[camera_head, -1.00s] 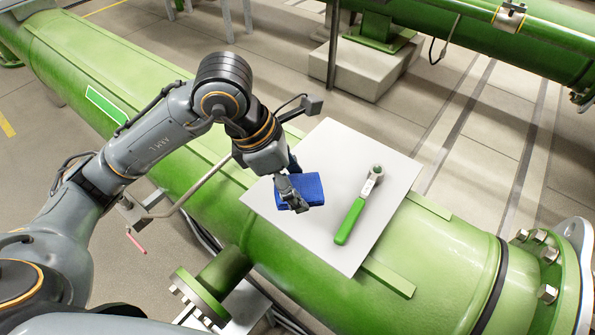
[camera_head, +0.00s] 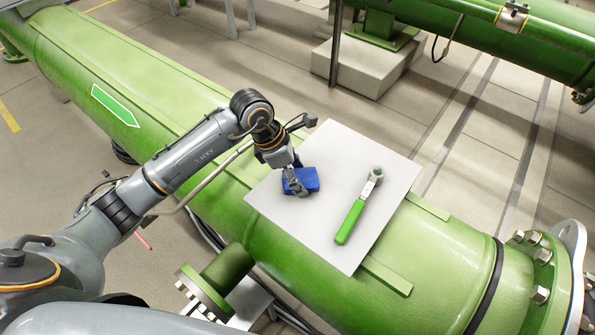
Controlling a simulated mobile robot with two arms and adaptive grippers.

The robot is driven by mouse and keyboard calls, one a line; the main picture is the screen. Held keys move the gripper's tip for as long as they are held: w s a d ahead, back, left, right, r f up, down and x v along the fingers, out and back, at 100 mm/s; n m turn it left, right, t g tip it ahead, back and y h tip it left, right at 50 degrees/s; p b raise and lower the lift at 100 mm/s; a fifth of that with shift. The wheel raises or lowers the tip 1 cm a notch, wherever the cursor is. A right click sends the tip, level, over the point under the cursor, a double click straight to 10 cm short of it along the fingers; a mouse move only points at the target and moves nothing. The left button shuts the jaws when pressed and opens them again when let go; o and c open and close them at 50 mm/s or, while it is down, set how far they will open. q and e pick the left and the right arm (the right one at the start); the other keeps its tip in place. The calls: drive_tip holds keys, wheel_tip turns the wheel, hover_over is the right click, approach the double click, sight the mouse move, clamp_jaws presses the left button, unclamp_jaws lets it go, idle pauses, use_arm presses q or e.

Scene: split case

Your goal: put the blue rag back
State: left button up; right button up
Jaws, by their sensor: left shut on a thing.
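The blue rag (camera_head: 306,179) is a folded block over the left part of a pale grey plate (camera_head: 330,235). My left gripper (camera_head: 296,186) is shut on the rag, with its fingers on the rag's left side. The rag is at or just above the plate; I cannot tell whether it touches. My left arm reaches in from the left. My right gripper is not in view.
A ratchet wrench with a green handle (camera_head: 350,222) lies on the plate, right of the rag. The plate sits on a large green pipe (camera_head: 440,262). A bolted flange (camera_head: 535,265) is at the right.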

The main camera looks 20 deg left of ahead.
use_arm(q)
drive_tip(key=shift+f, duration=0.1)
drive_tip(key=shift+f+b, duration=0.15)
drive_tip(key=shift+b, duration=0.15)
drive_tip(key=o, duration=1.1)
drive_tip(key=shift+r, duration=0.25)
drive_tip(key=v, duration=1.2)
drive_tip(key=shift+b, duration=0.3)
